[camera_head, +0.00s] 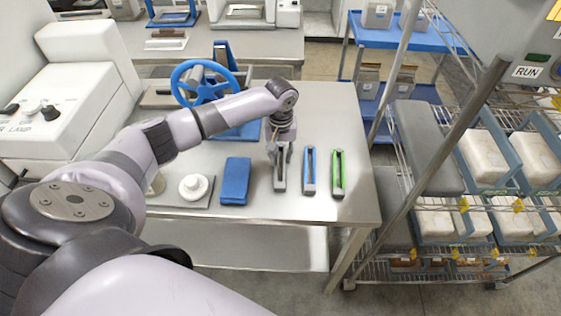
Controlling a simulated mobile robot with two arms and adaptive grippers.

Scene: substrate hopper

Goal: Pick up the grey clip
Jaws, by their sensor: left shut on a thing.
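The grey clip (279,183) is a narrow grey piece on the steel table, left of a blue clip (309,171) and a green clip (338,174). My left gripper (280,160) points down over the grey clip and is shut on it. The fingers hide part of the clip. I cannot tell whether the clip touches the table or is slightly above it. My right gripper is not in view.
A folded blue cloth (235,181) and a white round piece (193,187) on a grey tray lie left of the clips. A blue handwheel (204,84) stands behind. A wire rack (440,190) with bags is at the right. The table's right end is clear.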

